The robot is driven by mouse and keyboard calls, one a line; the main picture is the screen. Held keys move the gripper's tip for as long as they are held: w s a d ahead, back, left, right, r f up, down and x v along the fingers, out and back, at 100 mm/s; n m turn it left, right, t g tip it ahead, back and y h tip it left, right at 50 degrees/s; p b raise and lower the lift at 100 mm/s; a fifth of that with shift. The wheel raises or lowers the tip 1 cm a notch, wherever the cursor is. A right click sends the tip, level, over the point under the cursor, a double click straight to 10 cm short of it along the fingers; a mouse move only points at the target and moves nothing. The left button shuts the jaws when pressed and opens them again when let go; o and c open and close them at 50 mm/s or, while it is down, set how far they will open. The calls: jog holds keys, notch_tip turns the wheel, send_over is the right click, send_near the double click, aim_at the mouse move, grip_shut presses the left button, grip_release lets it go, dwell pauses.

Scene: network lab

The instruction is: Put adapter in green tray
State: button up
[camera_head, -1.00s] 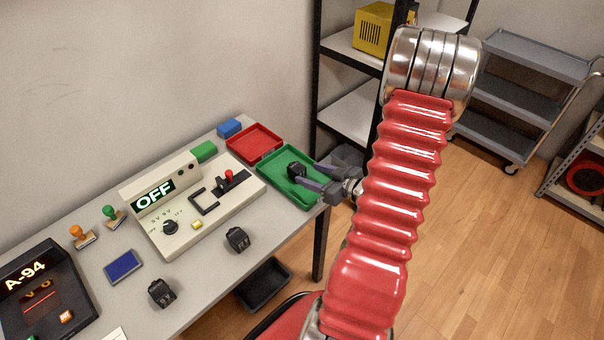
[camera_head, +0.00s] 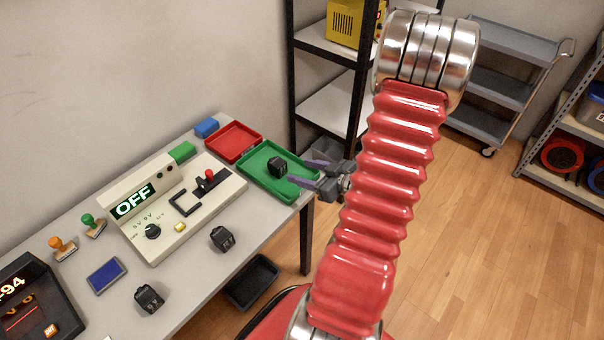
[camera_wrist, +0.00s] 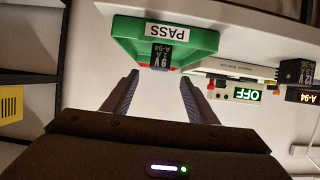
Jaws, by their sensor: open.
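A black adapter (camera_head: 278,167) rests in the green tray (camera_head: 255,172) at the table's right end. In the wrist view the adapter (camera_wrist: 161,56) shows a label reading 9V and A-94, and the green tray (camera_wrist: 205,40) has a PASS label. My gripper (camera_head: 304,172) is open and empty, just to the right of the adapter and apart from it. Its two fingers (camera_wrist: 156,95) point toward the tray in the wrist view. Two more black adapters lie on the table, one in front of the tester (camera_head: 223,239) and one nearer the front left (camera_head: 149,298).
A tester (camera_head: 170,215) reading OFF stands mid-table. A red tray (camera_head: 234,141) lies behind the green one. Stamps (camera_head: 62,247), a blue pad (camera_head: 106,276) and an A-94 display (camera_head: 30,305) are at left. A dark bin (camera_head: 250,282) sits below the table edge. A shelf rack (camera_head: 330,100) stands behind.

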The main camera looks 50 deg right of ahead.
jog(key=shift+w+d+r, duration=0.15)
jog(key=shift+w+r, duration=0.1)
jog(key=shift+w, duration=0.25)
jog(key=w+a+r+g+h, duration=0.2)
jog(key=w+a+r+h, duration=0.15)
jog(key=r, duration=0.45)
jog(key=w+a+r+g+h, duration=0.2)
jog(key=w+a+r+g, duration=0.15)
jog(key=r, duration=0.45)
jog(key=s+a+r+y, duration=0.1)
jog(key=s+a, duration=0.3)
jog(key=a, duration=0.5)
jog(key=s+a+r+g+y, duration=0.1)
jog(key=s+a+r+y, duration=0.1)
jog(key=s+a, duration=0.3)
jog(key=s+a+r+g+y, duration=0.1)
jog(key=s+a+r, duration=0.3)
jog(key=a, duration=0.8)
jog(key=shift+s+a+y, duration=0.4)
jog(key=shift+s+y, duration=0.15)
jog(key=shift+s, duration=0.2)
